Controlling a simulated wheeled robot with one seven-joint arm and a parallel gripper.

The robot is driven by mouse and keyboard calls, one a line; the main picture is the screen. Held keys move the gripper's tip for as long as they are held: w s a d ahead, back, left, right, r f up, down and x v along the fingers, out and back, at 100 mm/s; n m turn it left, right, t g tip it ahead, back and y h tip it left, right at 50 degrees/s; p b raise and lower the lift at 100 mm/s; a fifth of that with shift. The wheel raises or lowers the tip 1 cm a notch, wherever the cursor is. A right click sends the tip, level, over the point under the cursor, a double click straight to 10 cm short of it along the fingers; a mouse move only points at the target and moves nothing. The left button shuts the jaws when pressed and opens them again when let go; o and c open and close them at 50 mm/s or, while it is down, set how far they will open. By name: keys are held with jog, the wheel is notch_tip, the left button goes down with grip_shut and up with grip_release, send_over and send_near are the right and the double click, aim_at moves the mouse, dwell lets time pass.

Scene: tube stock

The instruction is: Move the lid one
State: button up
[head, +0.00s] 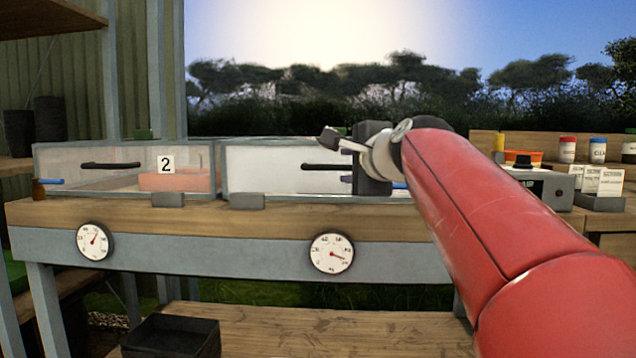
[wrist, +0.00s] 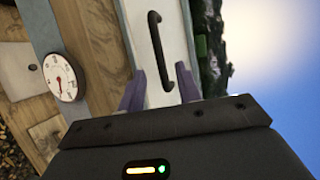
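Two glass-fronted tanks stand side by side on the bench. The left tank (head: 125,187) carries a card marked 2 (head: 167,164) and a black handle (head: 110,165). The right tank (head: 262,168) has a pale front and a black bar handle (head: 322,167), partly hidden by my gripper (head: 350,168). The wrist view shows this handle (wrist: 155,40) on a white panel (wrist: 172,22). My gripper (wrist: 160,82) is open, its purple fingers apart, with the handle's near end close to the gap between them. I cannot tell which part is the lid.
Dial gauges (head: 95,241) (head: 332,253) sit on the bench's front rail. A grey device (head: 545,187), white cards (head: 603,181) and lidded jars (head: 567,149) stand at the right, beyond my red arm. A black crate (head: 172,338) is on the lower shelf.

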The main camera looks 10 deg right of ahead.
aim_at(337, 167)
jog(key=p+x, duration=0.1)
jog(key=x, duration=0.6)
jog(key=shift+w, duration=0.1)
grip_shut()
